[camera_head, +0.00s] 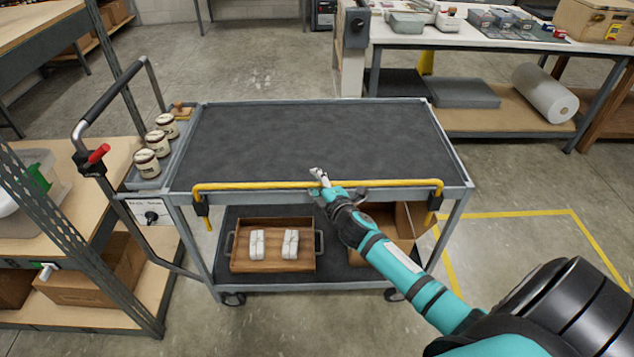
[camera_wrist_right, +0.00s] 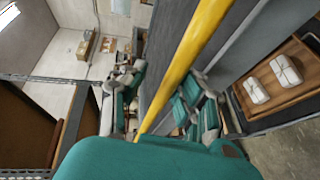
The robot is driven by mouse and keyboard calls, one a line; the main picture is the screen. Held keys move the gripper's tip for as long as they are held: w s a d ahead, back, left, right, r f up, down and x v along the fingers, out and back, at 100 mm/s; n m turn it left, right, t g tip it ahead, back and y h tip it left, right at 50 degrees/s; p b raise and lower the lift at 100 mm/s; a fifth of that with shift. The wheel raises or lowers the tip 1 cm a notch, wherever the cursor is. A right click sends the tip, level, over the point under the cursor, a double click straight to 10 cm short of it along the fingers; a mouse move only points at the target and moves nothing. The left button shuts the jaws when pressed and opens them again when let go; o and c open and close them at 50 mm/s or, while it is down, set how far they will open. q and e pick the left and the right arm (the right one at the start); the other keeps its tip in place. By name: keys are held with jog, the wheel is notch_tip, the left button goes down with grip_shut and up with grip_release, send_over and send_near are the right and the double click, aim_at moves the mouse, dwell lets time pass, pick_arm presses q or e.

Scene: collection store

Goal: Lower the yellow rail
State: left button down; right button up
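The yellow rail (camera_head: 260,185) runs along the front edge of the grey cart (camera_head: 456,190), about level with its top. In the right wrist view the rail (camera_wrist_right: 192,50) passes between the two spread fingers of the gripper (camera_wrist_right: 165,98). I see gaps beside the rail, so the fingers do not look closed on it. My left gripper is out of view.
The cart's dark top mat (camera_head: 310,140) is bare. Several jars (camera_head: 147,163) stand in its left side tray. A wooden tray (camera_head: 275,266) with two white bundles is on the lower shelf. Shelving (camera_head: 85,255) stands close at left, a workbench (camera_head: 470,40) behind right.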

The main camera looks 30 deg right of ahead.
jog(key=shift+o, duration=0.5)
jog(key=v, duration=1.2)
jog(key=s+a+f+m+g+y, duration=0.1)
jog(key=s+f+m+g, duration=0.4)
jog(key=f, duration=1)
jog(key=s+a+f+m+g, duration=0.15)
jog(key=s+f, duration=0.55)
jog(key=f, duration=0.8)
jog(key=s+a+f+m+g, duration=0.2)
jog(key=s+f, duration=0.4)
jog(key=s, duration=0.3)
jog(key=s+a+f+m+g+y, duration=0.1)
jog(key=s+a+f+m+g, duration=0.1)
jog(key=s+f, duration=0.4)
jog(key=s+a+f+m+g, duration=0.2)
jog(key=s+a+f+g, duration=0.2)
jog(key=s, duration=1)
notch_tip(320, 180, down, 3)
jog(key=shift+s+a+r+y, duration=0.1)
jog(key=shift+s+a+y, duration=0.2)
jog(key=shift+a, duration=0.4)
